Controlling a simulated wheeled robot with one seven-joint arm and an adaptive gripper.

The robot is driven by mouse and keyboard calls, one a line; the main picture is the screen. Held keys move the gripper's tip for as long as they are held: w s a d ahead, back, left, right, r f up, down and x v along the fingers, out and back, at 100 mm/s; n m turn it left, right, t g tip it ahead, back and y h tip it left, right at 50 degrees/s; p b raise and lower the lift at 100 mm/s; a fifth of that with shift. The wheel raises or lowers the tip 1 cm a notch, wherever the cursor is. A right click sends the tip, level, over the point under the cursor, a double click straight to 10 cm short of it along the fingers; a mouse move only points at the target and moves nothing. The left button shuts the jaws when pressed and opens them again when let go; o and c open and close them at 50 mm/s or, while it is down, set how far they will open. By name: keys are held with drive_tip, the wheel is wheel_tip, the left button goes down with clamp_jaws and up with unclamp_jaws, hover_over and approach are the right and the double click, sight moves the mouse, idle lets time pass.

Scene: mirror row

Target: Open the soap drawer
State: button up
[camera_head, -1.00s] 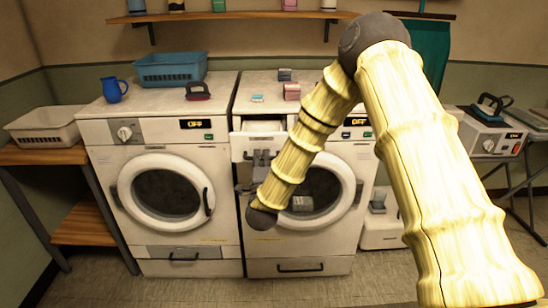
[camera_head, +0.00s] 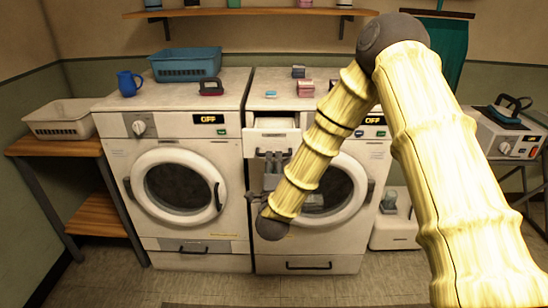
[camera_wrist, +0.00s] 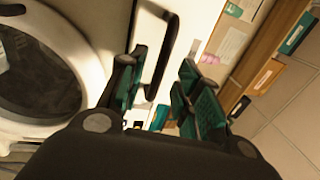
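The soap drawer (camera_head: 275,140) is at the top left of the right washing machine (camera_head: 375,155). It stands partly pulled out, and its pale inside shows above its front. Its dark bar handle (camera_wrist: 160,55) shows in the wrist view, against the white front. My gripper (camera_head: 273,162) is just below and in front of the drawer handle in the head view. In the wrist view my gripper (camera_wrist: 160,88) is open, with its fingers apart and the handle's near end around the gap between them. I cannot tell whether a finger touches the handle.
The left washing machine (camera_head: 200,130) has a shut round door and holds a blue basket (camera_head: 186,70) and blue jug (camera_head: 130,84). Small boxes (camera_head: 305,88) stand on the right machine. A wooden side table (camera_head: 50,147) is at the left. Floor shows in front.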

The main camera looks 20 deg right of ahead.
drive_tip(key=v, duration=0.8)
drive_tip(key=s+a+f+n+g+y+p, duration=0.1)
drive_tip(key=s+f+n+g+y, duration=0.35)
drive_tip(key=f, duration=0.85)
drive_tip(key=s+f+n+g+y, duration=0.2)
drive_tip(key=s+f+n+g, duration=0.3)
drive_tip(key=s+f+n, duration=0.6)
drive_tip(key=s+d+f+n+g, duration=0.1)
drive_tip(key=s+f+g, duration=0.2)
drive_tip(key=s, duration=0.6)
drive_tip(key=s+d+f+n+g, duration=0.2)
drive_tip(key=s+f, duration=0.3)
drive_tip(key=s, duration=0.4)
drive_tip(key=s+d+f+n+g, duration=0.1)
drive_tip(key=s+f+g, duration=0.3)
drive_tip(key=s, duration=0.5)
drive_tip(key=shift+s+d+f+n+g+p, duration=0.25)
drive_tip(key=shift+s+f+n+g+p, duration=0.2)
drive_tip(key=shift+n, duration=0.3)
